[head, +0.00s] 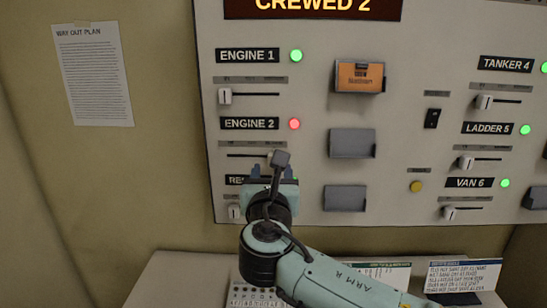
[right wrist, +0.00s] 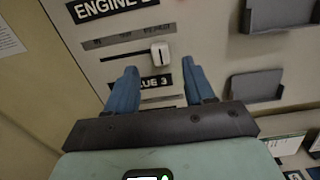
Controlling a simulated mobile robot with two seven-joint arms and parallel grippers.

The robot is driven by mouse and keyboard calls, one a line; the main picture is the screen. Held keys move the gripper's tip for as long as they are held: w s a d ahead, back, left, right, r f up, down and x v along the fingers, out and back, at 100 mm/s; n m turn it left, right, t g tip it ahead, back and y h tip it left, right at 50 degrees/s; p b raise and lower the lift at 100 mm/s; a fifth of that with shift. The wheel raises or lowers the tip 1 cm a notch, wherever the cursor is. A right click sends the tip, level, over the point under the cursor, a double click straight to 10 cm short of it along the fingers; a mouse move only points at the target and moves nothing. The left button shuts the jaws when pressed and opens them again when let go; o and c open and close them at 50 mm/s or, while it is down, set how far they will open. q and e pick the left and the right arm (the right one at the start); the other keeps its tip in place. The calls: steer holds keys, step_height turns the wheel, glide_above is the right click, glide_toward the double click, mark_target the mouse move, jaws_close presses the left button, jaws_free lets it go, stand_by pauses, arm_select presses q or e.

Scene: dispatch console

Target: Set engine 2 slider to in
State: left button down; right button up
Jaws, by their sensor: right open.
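The engine 2 slider is a short horizontal slot with a pale knob, below the ENGINE 2 label (head: 249,124) and beside a red light (head: 294,124). In the right wrist view the white knob (right wrist: 160,53) stands at the right part of its slot. In the head view it is mostly hidden behind my right arm's parts. My right gripper (head: 272,170) is open and empty, with blue fingers just below the slider. In the right wrist view its fingertips (right wrist: 160,70) lie either side of the knob's line, seemingly short of it; contact is not visible. My left gripper is not in view.
The ENGINE 1 slider knob (head: 225,96) is above, at the left of its slot. Another slider knob (head: 234,212) is below. Card holders stick out at the right; the top one holds an orange card (head: 359,76). A desk with cards lies below the panel.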

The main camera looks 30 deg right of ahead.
steer(key=p+x, duration=0.1)
steer(key=x, duration=0.5)
steer(key=shift+w, duration=0.3)
steer(key=shift+d, duration=0.15)
jaws_close()
